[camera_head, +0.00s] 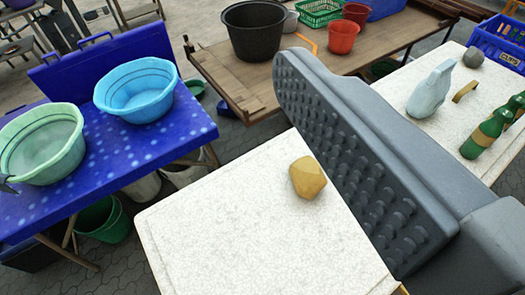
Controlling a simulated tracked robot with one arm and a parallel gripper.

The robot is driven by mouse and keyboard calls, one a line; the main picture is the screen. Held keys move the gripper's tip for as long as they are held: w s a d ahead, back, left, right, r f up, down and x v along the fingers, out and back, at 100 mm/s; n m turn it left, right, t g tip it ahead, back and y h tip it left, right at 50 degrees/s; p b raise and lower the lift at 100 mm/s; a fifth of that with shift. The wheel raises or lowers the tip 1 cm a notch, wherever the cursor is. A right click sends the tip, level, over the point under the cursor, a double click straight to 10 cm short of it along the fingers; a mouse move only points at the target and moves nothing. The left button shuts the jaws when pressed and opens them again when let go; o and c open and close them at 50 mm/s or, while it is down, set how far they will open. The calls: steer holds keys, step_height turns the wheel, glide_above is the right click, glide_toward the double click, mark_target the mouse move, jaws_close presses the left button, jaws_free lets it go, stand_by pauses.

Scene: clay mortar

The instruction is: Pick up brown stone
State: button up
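The brown stone (307,178), a faceted yellowish-brown lump, sits on a white speckled table (230,235) near its upper right edge. One large grey finger of my gripper (350,140) reaches in from the lower right. Its studded inner pad faces left and is bare. The stone lies just left of this finger in the picture, and I see no grip on it. The opposite finger is not clearly visible. The gripper is open and empty.
Right of my finger, another pale table (448,120) holds green bottles (487,130), a light blue bottle (432,88), a grey round stone (473,57) and a small yellowish piece (465,91). Basins (135,90) stand on a blue table at left. The white table around the stone is clear.

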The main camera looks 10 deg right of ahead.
steer(key=w+a+f+m+t+y+p, duration=0.1)
steer(key=w+a+m, duration=0.1)
steer(key=w, duration=0.6)
steer(key=w+a+f+m+t+p, duration=0.1)
steer(key=w+f+m+t, duration=0.1)
steer(key=w, duration=0.5)
steer(key=w+d+f+m+h, duration=0.2)
steer(key=w+f+m+h, duration=0.2)
steer(key=w+f, duration=0.25)
steer(key=m+g+h+p, duration=0.2)
steer(key=m+g+h, duration=0.4)
steer(key=g+h, duration=0.45)
glide_toward(298, 183)
steer(key=shift+g, duration=0.45)
steer(key=x, duration=0.8)
steer(key=shift+w+a+f+p, duration=0.15)
steer(key=shift+w+a+p, duration=0.15)
steer(key=shift+a+p, duration=0.05)
steer(key=shift+r+p+x, duration=0.1)
steer(key=shift+p+x, duration=0.05)
steer(key=shift+x, duration=1.15)
steer(key=shift+r+p+x, duration=0.15)
steer(key=shift+x, duration=1.15)
steer(key=shift+d, duration=0.15)
steer(key=c, duration=1.4)
steer(key=shift+c, duration=0.4)
steer(key=shift+r, duration=0.15)
